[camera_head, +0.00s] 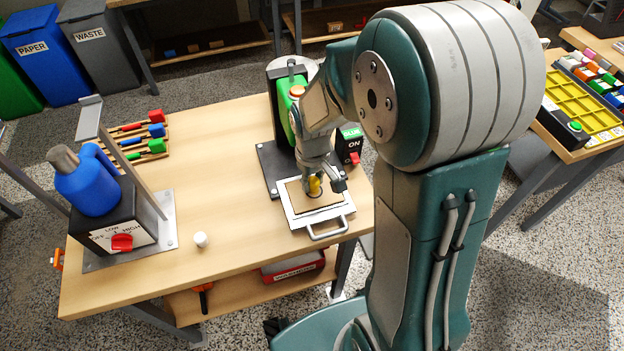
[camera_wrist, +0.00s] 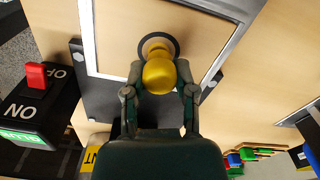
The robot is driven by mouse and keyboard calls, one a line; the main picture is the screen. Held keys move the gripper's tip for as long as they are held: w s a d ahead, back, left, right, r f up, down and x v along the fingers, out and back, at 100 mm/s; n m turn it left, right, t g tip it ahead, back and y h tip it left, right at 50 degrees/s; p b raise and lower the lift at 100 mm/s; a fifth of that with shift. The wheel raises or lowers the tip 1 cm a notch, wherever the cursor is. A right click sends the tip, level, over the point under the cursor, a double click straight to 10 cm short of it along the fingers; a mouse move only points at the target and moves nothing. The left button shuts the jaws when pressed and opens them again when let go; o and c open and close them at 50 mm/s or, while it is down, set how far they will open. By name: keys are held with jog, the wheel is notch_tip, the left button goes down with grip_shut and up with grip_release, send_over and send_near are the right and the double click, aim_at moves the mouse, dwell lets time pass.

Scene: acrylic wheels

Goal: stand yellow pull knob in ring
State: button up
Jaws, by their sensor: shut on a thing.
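The yellow pull knob (camera_head: 314,185) is between the fingers of my gripper (camera_head: 325,186), over the wooden panel of a grey-framed tray (camera_head: 320,222). In the wrist view the knob (camera_wrist: 159,76) has a round yellow head, and my gripper (camera_wrist: 160,92) is shut on it. The dark ring (camera_wrist: 174,42) is on the panel, behind the knob's far end in this view. The knob's far end appears within the ring's outline. I cannot tell whether it touches the panel. In the head view my fingers partly hide the ring.
A black switch box with a red rocker (camera_wrist: 36,76) stands close beside the tray. A green machine (camera_head: 281,105) stands behind it. A small white cylinder (camera_head: 201,239) and a blue bottle on a burner (camera_head: 88,187) are to the left. The table between is clear.

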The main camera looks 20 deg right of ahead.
jog(key=shift+f, duration=0.45)
dwell(0.5)
jog(key=o, duration=0.9)
notch_tip(320, 180, up, 12)
jog(key=shift+f, duration=0.1)
dwell(0.4)
jog(key=s+r+m+t, duration=0.1)
jog(key=s+r+t, duration=0.1)
jog(key=s+r, duration=0.2)
jog(key=s+r+m+t, duration=0.2)
jog(key=s+r, duration=0.3)
jog(key=s, duration=0.5)
jog(key=shift+s+m+t, duration=0.3)
jog(key=shift+t, duration=0.5)
